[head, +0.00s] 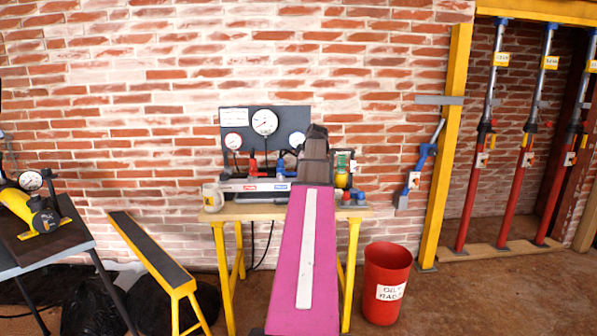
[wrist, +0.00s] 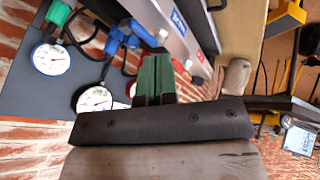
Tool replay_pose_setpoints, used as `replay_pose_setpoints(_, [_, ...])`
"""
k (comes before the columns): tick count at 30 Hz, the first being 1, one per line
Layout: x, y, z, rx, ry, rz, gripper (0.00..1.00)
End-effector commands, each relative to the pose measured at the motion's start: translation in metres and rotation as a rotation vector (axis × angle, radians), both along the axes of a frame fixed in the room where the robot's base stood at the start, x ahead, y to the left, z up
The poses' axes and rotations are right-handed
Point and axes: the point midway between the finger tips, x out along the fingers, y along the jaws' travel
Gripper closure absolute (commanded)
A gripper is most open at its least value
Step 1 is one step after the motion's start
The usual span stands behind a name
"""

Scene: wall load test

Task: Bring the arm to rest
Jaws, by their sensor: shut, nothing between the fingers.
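My arm, with a magenta link, reaches forward over the middle of the workbench (head: 243,212) in the head view. My gripper (head: 317,131) is at its far end, a small dark shape in front of the gauge panel (head: 289,114). In the wrist view my gripper (wrist: 154,78) shows two green fingers side by side, shut with nothing seen between them. The panel (wrist: 32,92) fills the left of that view, and a silver manifold (wrist: 172,22) with labels is beyond the fingers. My arm hides part of the bench top; whether the gripper touches anything I cannot tell.
A red bin (head: 384,285) stands at right by the bench. A yellow-legged beam (head: 150,248) and a dark table (head: 45,240) are at left. Red props (head: 475,190) stand at right before the brick wall (head: 150,100).

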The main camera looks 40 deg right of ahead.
Motion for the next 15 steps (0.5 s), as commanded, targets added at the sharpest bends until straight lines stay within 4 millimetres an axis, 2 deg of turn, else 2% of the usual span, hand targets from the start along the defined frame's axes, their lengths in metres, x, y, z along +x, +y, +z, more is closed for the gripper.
replay_pose_setpoints(5, [-0.0067,-0.0007,0.0090,0.000,0.000,0.000,1.00])
replay_pose_setpoints(15, [-0.0071,-0.0006,0.0098,-0.001,0.000,0.001,1.00])
